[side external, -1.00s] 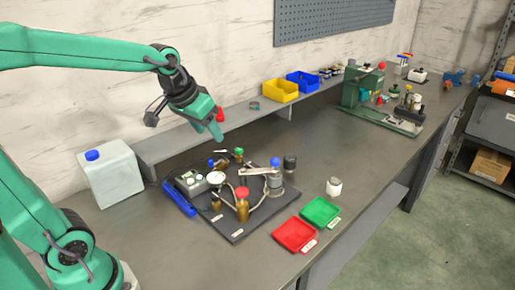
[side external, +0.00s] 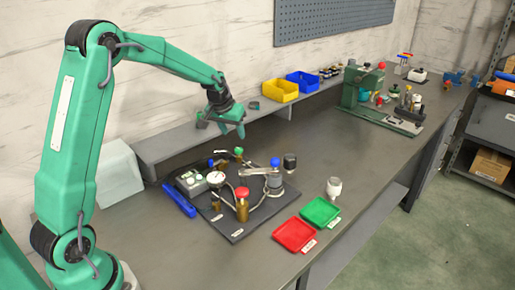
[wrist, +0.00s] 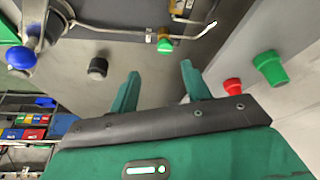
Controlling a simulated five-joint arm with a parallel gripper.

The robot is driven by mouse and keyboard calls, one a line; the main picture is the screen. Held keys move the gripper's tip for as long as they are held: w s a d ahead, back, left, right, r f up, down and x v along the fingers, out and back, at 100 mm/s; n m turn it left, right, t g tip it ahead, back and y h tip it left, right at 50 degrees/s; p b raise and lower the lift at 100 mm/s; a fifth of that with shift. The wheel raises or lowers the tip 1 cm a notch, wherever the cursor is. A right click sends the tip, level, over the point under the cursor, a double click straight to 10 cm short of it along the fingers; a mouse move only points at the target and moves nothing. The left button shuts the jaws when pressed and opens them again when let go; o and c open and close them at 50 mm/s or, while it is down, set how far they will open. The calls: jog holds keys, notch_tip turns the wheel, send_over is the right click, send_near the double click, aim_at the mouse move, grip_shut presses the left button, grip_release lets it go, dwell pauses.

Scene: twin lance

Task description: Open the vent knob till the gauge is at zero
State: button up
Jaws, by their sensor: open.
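A dark board (side external: 236,234) on the bench carries a rig of tubes, a lever arm and coloured caps. A round white dial (side external: 216,178), seemingly the gauge, stands at its left; its reading is too small to make out. A green knob (side external: 238,151) is at the rig's back edge and also shows in the wrist view (wrist: 165,45). I cannot tell which is the vent knob. My gripper (side external: 222,128) is open and empty, above and behind the rig; its fingers (wrist: 160,82) touch nothing.
A shelf (side external: 165,148) runs along the wall, with yellow (side external: 280,90) and blue (side external: 302,82) bins. Red (side external: 295,235) and green (side external: 320,211) trays lie in front. A green machine (side external: 358,88) stands farther right.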

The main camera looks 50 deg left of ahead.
aim_at(239, 149)
jog(key=shift+w+a+f, duration=0.35)
jog(key=shift+a+f, duration=0.15)
jog(key=shift+f, duration=0.1)
jog(key=shift+x, duration=3.9)
jog(key=shift+a, duration=0.1)
jog(key=c, duration=1)
